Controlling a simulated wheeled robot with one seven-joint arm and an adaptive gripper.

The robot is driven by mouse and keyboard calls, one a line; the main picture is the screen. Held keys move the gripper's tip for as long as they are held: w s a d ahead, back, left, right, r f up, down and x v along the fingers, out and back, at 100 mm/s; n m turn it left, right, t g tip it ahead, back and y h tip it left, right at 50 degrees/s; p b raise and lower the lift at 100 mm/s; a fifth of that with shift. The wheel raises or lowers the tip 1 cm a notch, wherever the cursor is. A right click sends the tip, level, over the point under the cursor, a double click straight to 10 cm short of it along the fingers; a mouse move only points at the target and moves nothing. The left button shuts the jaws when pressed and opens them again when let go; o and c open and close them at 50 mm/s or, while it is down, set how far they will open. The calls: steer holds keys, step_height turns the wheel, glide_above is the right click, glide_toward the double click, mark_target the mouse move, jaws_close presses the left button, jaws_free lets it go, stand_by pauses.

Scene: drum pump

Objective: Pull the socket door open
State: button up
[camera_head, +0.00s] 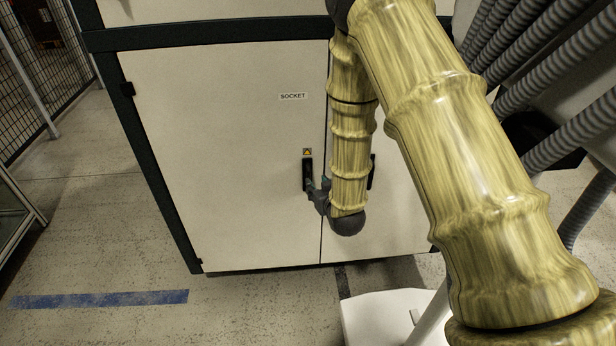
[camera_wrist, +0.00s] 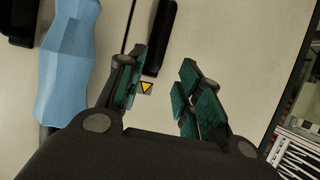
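The socket door (camera_head: 235,160) is the pale left door of a dark-framed cabinet and is closed, with a SOCKET label. Its black upright handle (camera_head: 307,175) sits near its right edge, under a yellow warning sticker. My gripper (camera_head: 313,188) is at this handle, partly hidden by my arm. In the wrist view my gripper (camera_wrist: 164,75) is open, its fingers apart. The handle (camera_wrist: 160,38) shows beyond the fingertips, nearer the left finger; I cannot tell whether they touch. The sticker (camera_wrist: 146,88) shows between the fingers.
The right cabinet door (camera_head: 400,215) is closed, with its own black handle (camera_head: 372,172) partly behind my arm. Grey corrugated hoses (camera_head: 540,60) run at the right. The floor (camera_head: 120,240) in front and left is clear, with a blue stripe (camera_head: 100,299). A mesh fence (camera_head: 45,65) stands far left.

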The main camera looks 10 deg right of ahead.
mark_target(308, 177)
steer(key=p+x, duration=0.2)
steer(key=x, duration=0.8)
steer(key=shift+w+a+f, duration=0.1)
steer(key=shift+w+f, duration=0.1)
jaws_close()
